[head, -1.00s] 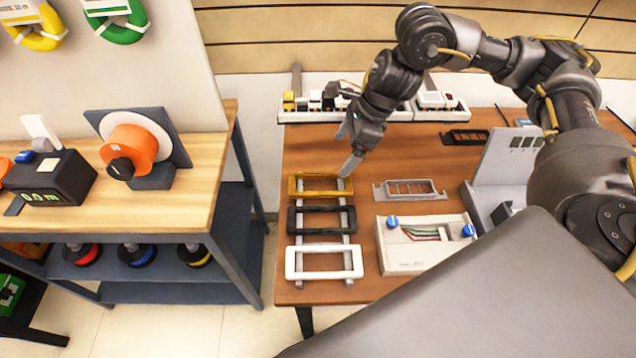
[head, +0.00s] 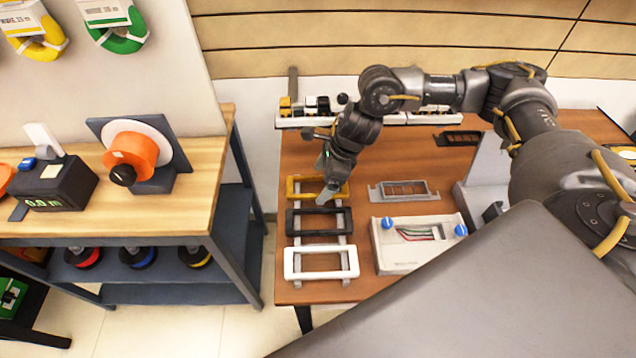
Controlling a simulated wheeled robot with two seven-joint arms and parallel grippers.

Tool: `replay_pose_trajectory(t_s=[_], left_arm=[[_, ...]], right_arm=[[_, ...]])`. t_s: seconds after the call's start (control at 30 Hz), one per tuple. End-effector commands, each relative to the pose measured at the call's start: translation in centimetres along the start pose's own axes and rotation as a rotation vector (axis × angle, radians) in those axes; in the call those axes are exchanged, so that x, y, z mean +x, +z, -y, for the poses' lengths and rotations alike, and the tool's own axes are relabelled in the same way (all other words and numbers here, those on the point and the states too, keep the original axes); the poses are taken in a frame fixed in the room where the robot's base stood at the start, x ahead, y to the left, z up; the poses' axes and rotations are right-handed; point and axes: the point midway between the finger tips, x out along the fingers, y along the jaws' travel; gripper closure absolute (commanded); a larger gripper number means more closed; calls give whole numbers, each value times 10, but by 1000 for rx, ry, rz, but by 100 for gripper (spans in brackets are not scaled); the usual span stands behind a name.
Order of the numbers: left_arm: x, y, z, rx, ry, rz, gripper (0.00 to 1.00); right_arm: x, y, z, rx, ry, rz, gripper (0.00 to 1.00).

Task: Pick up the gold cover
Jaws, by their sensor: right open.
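The gold cover (head: 296,187) is a rectangular frame lying at the far end of a pale two-rail rack on the brown table. A black cover (head: 291,222) and a white cover (head: 320,276) lie nearer on the same rack. My right gripper (head: 330,194) points down over the right part of the gold cover, with its fingertips in front of it. It is open and holds nothing that I can see. Whether a finger touches the gold cover cannot be told. My left gripper is out of view.
A white box with blue knobs (head: 396,262) stands right of the rack, and a grey metal frame (head: 403,190) lies behind it. A strip of small parts (head: 300,121) runs along the table's back. A wooden workbench (head: 190,205) stands left, across a floor gap.

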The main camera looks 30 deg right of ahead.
Motion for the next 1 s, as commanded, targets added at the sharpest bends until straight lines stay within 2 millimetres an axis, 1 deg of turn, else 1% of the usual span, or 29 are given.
replay_pose_trajectory(t_s=[0.1, 0.3, 0.33, 0.6, 0.7, 1.0], left_arm=[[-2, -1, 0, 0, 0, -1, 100], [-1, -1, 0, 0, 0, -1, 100], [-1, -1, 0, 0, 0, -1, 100], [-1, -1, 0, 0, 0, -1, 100], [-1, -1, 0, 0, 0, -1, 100], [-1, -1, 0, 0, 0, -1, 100]], right_arm=[[7, -1, 0, 0, 0, -2, 11], [8, -1, 0, 0, -1, -1, 11], [8, -1, 0, 0, -1, -1, 12], [8, -1, 0, 0, -1, -1, 48], [8, -1, 0, 0, -1, -1, 59], [6, 0, 0, -1, -1, 0, 59]])
